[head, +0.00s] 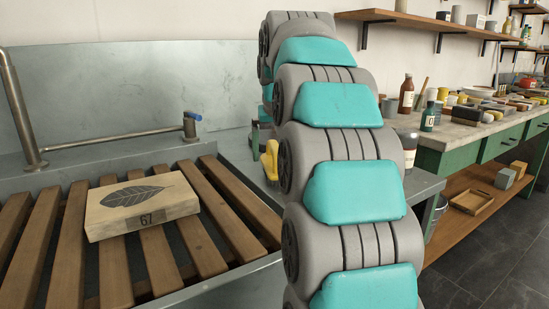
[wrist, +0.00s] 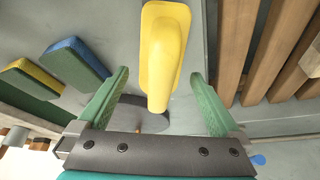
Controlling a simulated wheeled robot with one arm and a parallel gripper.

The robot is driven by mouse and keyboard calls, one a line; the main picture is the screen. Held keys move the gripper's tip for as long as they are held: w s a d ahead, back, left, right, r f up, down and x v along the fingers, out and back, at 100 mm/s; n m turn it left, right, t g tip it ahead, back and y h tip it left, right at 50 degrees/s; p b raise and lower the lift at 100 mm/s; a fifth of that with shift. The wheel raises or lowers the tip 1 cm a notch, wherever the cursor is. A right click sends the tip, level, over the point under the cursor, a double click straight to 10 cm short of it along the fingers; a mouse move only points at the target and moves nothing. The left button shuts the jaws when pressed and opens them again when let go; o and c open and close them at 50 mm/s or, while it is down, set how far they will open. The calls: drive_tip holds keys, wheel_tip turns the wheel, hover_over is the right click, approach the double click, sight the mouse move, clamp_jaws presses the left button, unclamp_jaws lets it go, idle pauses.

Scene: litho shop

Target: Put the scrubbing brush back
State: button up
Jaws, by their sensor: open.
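A yellow, long-handled thing, which looks like the scrubbing brush (wrist: 165,45), lies on the grey metal surface in the wrist view. Its narrow end points toward my palm; I see no bristles clearly. My gripper (wrist: 160,73) is open, with one green finger on each side of the yellow thing and a gap to both. A dark grey patch shows beneath its narrow end; I cannot tell what it is.
Two green blocks, one blue-topped (wrist: 75,62) and one yellow-topped (wrist: 30,78), lie left of my gripper. A slatted wooden rack (head: 160,255) holds a stone block with a leaf picture (head: 140,203). A crowded bench (head: 470,133) stands right.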

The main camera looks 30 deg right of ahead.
drive_tip(key=v, duration=0.7)
drive_tip(key=shift+r, duration=0.2)
drive_tip(key=shift+p+v, duration=0.55)
drive_tip(key=shift+v, duration=0.2)
drive_tip(key=shift+s+a+r+p, duration=0.1)
drive_tip(key=shift+s+r+p, duration=0.25)
drive_tip(key=shift+r, duration=0.2)
